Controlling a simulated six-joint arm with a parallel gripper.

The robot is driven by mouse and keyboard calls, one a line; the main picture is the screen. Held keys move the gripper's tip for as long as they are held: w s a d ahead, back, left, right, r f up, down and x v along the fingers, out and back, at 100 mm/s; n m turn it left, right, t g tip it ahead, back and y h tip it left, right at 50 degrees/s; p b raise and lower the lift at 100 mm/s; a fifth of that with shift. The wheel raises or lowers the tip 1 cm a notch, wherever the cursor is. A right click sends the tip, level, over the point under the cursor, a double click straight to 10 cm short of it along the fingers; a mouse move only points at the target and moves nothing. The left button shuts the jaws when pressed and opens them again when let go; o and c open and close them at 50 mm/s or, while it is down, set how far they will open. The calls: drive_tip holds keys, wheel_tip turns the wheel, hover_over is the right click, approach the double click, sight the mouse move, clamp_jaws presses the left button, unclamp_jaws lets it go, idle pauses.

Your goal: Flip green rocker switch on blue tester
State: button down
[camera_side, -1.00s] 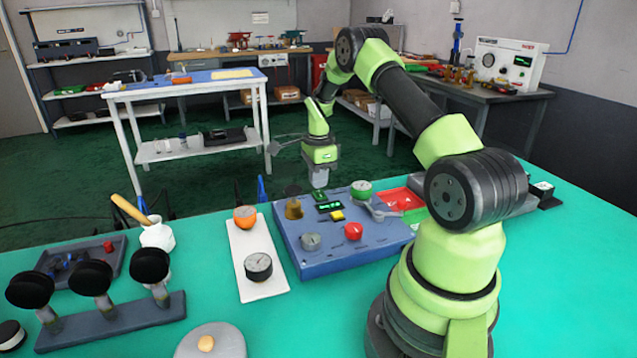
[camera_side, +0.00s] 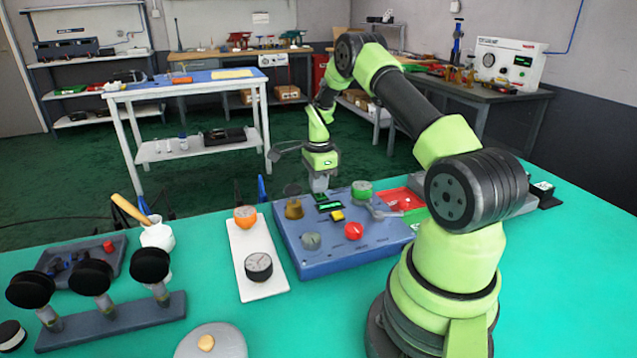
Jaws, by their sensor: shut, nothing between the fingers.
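The blue tester (camera_side: 350,255) lies on the green table to the left of my arm's base. Its top carries a small green rocker switch (camera_side: 319,196) near the far edge, a green-lit display (camera_side: 329,206), a yellow button (camera_side: 337,216), a red knob (camera_side: 353,230), a grey knob (camera_side: 311,241) and a green-rimmed gauge (camera_side: 362,190). My gripper (camera_side: 320,187) points down, shut and empty, right at or just above the green switch. I cannot tell whether it touches the switch. The switch is partly hidden, and its tilt is too small to read.
A brass fitting (camera_side: 293,205) stands on the tester, left of my gripper. A red tray (camera_side: 401,201) is behind right. Black-headed posts (camera_side: 92,277) stand front left. Table room is free front centre.

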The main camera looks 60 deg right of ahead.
sight(321, 195)
drive_tip(key=shift+s+a, duration=0.5)
drive_tip(key=shift+s, duration=0.05)
drive_tip(key=shift+r, duration=0.1)
wheel_tip(321, 195, up, 14)
idle(0.4)
drive_tip(key=shift+w+d, duration=0.45)
drive_tip(key=shift+w, duration=0.2)
wheel_tip(321, 195, down, 14)
drive_tip(key=shift+f, duration=0.1)
idle(0.5)
